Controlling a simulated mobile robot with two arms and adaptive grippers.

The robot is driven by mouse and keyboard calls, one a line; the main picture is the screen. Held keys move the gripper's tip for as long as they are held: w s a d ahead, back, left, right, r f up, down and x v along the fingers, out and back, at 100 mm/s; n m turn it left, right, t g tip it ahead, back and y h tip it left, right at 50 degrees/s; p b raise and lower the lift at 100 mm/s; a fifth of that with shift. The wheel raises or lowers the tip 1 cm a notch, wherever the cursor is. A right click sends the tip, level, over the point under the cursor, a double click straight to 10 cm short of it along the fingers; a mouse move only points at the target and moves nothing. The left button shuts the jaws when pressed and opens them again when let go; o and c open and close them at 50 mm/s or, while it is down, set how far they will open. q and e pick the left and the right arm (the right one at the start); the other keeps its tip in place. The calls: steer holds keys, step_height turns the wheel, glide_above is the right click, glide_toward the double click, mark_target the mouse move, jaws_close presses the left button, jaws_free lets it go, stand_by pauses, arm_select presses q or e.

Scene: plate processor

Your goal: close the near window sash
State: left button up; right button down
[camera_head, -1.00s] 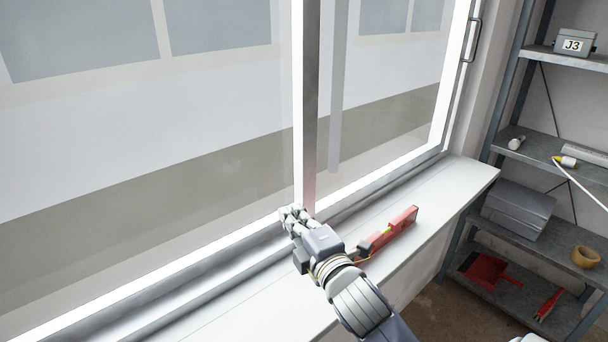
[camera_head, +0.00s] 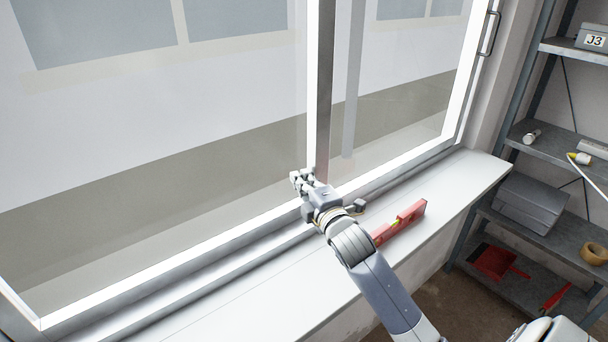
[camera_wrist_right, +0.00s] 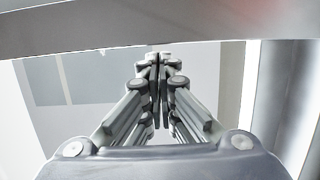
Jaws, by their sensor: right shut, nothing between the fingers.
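The window has tall glass panes in white frames. A white upright stile (camera_head: 312,90) stands beside a grey upright stile (camera_head: 327,90) near mid-picture. I cannot tell for certain which belongs to the near sash. A grey pull handle (camera_head: 490,33) is on the far right frame. My right gripper (camera_head: 302,180) is shut and empty, low by the foot of the white stile, just to its left in the picture. I cannot tell whether it touches. In the right wrist view its fingers (camera_wrist_right: 158,62) are together in front of the glass. My left gripper is out of view.
A red spirit level (camera_head: 402,222) lies on the white sill (camera_head: 455,185), partly behind my right arm. A metal shelf (camera_head: 560,150) with a grey box (camera_head: 527,203), a tape roll (camera_head: 594,254) and a red dustpan (camera_head: 494,262) stands right. The sill's left part is clear.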

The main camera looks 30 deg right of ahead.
mark_target(313, 173)
steer(key=shift+d, duration=0.2)
steer(key=shift+a, duration=0.1)
steer(key=shift+w+d, duration=0.1)
steer(key=shift+d, duration=0.8)
steer(key=shift+d+r, duration=0.1)
steer(key=shift+d, duration=0.7)
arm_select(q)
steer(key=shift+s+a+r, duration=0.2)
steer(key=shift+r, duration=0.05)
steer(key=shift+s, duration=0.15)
arm_select(e)
steer(key=shift+w+a, duration=0.1)
